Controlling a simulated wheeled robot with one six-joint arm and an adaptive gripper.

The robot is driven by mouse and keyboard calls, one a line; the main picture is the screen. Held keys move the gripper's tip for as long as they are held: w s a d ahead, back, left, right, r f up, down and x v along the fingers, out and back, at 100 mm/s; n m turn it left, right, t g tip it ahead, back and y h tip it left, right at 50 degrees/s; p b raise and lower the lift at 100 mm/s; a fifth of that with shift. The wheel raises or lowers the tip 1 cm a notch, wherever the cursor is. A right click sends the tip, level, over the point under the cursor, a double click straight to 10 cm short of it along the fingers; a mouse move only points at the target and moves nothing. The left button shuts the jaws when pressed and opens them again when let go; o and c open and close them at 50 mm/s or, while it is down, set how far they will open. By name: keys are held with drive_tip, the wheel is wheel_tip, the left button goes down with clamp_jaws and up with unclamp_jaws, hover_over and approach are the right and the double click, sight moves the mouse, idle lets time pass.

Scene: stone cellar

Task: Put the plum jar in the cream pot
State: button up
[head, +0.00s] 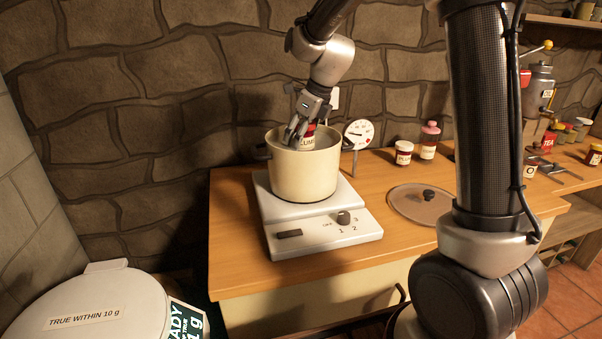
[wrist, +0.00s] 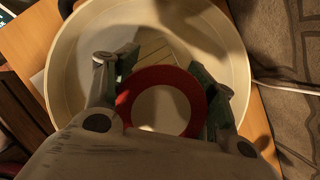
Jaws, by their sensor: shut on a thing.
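The cream pot (head: 303,176) stands on a white scale-like hot plate on the wooden counter. Its round rim (wrist: 66,62) surrounds my gripper in the wrist view. My gripper (head: 305,132) points down into the pot's mouth and is shut on the plum jar (head: 307,143). The jar's red lid with a pale centre (wrist: 158,108) sits between the two fingers in the wrist view. In the head view the upper part of its label shows above the near rim. Its lower part is hidden by the pot wall, so I cannot tell whether it touches the bottom.
The white hot plate (head: 325,232) has a knob at its front. A glass lid (head: 420,203), a small white jar (head: 403,153) and a pink-topped jar (head: 429,140) are to the right. A stone wall rises close behind.

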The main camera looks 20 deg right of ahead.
sight(313, 132)
wheel_tip(313, 132, down, 9)
drive_tip(key=shift+r, duration=0.1)
idle(0.3)
drive_tip(key=o, duration=1.2)
drive_tip(key=shift+o, duration=0.2)
drive_tip(key=shift+r, duration=0.1)
drive_tip(key=v, duration=1.2)
